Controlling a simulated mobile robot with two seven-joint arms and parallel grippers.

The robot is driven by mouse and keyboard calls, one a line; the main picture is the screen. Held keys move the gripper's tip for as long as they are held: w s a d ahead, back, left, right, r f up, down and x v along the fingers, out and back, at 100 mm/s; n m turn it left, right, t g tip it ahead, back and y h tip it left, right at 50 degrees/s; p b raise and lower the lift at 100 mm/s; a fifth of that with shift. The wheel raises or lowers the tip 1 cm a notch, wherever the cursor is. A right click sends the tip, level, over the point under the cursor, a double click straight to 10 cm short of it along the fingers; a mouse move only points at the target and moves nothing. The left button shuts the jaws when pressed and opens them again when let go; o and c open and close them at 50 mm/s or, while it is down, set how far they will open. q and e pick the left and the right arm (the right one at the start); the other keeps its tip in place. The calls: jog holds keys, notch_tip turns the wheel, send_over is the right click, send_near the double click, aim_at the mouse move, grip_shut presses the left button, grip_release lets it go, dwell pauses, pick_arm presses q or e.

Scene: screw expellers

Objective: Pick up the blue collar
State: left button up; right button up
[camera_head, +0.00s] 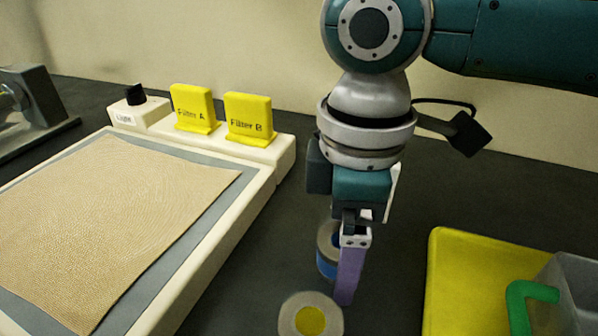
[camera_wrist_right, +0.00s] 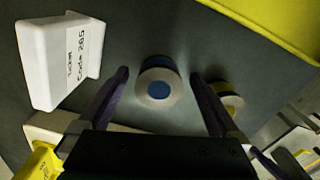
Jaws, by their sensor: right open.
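The blue collar (camera_head: 327,268) is a short round piece with a grey top and a blue band, standing on the dark table. In the head view my right gripper (camera_head: 340,288) is over it, pointing down, and its purple finger partly hides the collar. In the right wrist view the blue collar (camera_wrist_right: 160,88) shows a pale ring with a blue centre. It lies between the two spread fingers of the right gripper (camera_wrist_right: 160,78), with a visible gap on both sides. My left gripper is not in view.
A similar yellow-centred collar (camera_head: 310,320) stands close by, just outside one finger in the wrist view. A yellow mat (camera_head: 452,290) with a green-handled grey container (camera_head: 575,290) is at right. A light box with Filter A (camera_head: 193,108) and Filter B (camera_head: 249,118) is left. A white ticket box (camera_wrist_right: 62,62) stands nearby.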

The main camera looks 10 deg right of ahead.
jog(key=shift+f, duration=0.15)
grip_shut()
dwell(0.7)
